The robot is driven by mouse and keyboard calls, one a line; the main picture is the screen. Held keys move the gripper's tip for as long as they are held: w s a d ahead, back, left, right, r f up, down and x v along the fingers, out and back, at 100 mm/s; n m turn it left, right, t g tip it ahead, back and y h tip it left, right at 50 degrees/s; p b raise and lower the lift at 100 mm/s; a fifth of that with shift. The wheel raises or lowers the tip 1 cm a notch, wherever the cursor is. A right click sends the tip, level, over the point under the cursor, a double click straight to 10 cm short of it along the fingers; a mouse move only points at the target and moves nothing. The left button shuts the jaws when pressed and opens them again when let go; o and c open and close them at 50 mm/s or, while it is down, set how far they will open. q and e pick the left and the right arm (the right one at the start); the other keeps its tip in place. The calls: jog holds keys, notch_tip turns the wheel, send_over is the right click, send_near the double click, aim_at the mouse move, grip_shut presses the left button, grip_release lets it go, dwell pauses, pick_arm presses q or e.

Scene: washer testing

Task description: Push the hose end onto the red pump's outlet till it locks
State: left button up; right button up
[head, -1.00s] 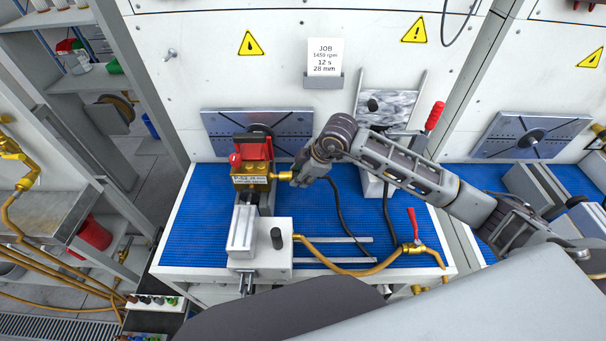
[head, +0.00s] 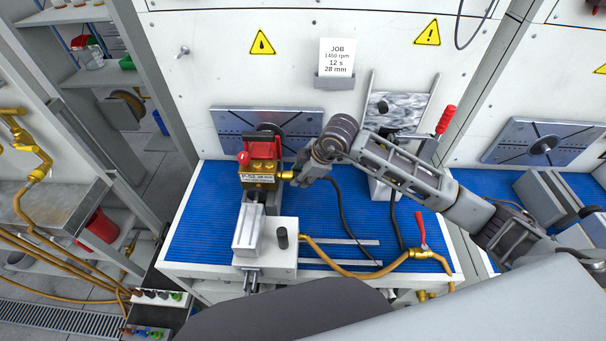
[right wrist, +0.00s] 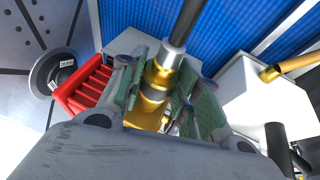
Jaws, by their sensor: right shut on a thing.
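The red pump (head: 262,150) with its brass body sits clamped in a vise on the blue mat, its outlet (head: 287,174) facing right. My right gripper (head: 297,177) is beside the outlet. In the right wrist view, my right gripper (right wrist: 160,85) has its green pads shut on the brass hose end (right wrist: 157,80), and the dark hose (right wrist: 188,20) runs up from it. The hose end is lined up with the pump's brass part below it, next to the red ribbed housing (right wrist: 85,88). Whether it is seated or locked is hidden by the fingers. My left gripper is out of view.
The vise (head: 265,240) stands in front of the pump. A yellow hose with a brass valve and red lever (head: 421,230) lies at the mat's front right. A stand with a red handle (head: 446,119) is behind my right arm. The blue mat (head: 200,220) is clear at left.

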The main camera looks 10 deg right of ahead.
jog(key=shift+d, duration=0.1)
jog(key=o, duration=1.2)
jog(key=shift+s+r, duration=0.1)
jog(key=shift+r, duration=0.05)
jog(key=shift+v, duration=5.9)
